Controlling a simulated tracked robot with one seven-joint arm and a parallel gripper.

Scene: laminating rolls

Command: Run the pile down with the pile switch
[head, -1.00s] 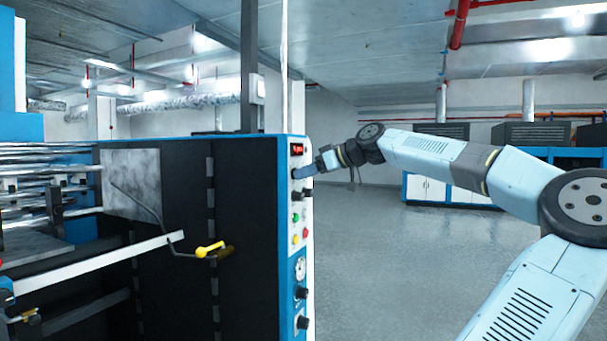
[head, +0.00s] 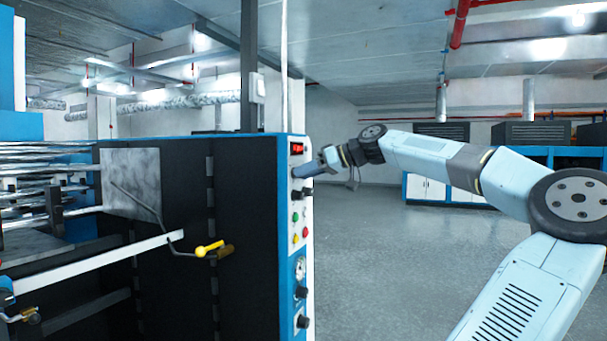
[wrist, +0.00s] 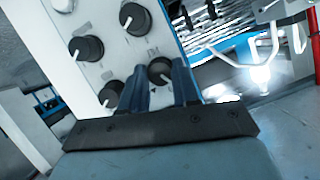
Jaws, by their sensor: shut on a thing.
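The control panel (head: 297,215) is a narrow white and blue face on the end of a large dark machine. My gripper (head: 303,172) is at the upper part of this panel, just below a small red display. In the wrist view, my gripper (wrist: 161,82) has its two dark blue fingers on either side of a round black knob (wrist: 160,70) and is shut on it. The fingers and the tilt hide part of the knob and its label. I cannot read which label marks the pile switch. Several similar black knobs (wrist: 87,48) sit beside it.
A yellow-handled crank (head: 209,248) sticks out from the machine's dark side. Coloured buttons (head: 295,228) and a dial (head: 300,268) lie lower on the panel. Rollers fill the left. Grey floor (head: 390,260) right of the panel is clear. Blue and white cabinets (head: 425,188) stand behind.

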